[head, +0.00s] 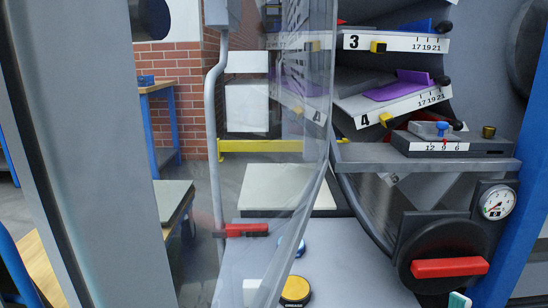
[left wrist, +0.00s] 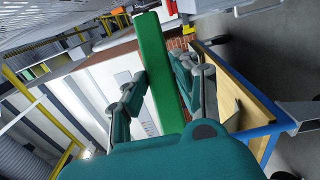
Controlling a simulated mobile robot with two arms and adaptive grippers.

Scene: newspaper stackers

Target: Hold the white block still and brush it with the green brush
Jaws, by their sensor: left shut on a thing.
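The green brush (left wrist: 160,75) is a long green bar in the left wrist view. My left gripper (left wrist: 162,85) is shut on it, with a teal finger on each side. Its bristles are not clear to see. A small white block (head: 251,289) shows low in the head view, behind the transparent panel and left of a yellow button. No gripper is seen touching it. A small teal-and-white tip (head: 459,299) shows at the bottom edge of the head view; I cannot tell what it belongs to. My right gripper is not recognisable in either view.
A transparent curved panel (head: 310,120) stands in front of the grey machine top. A yellow button (head: 295,290), a red handle (head: 247,230), a red-handled knob (head: 450,267) and a gauge (head: 496,203) are nearby. A pale slab (head: 285,188) lies behind.

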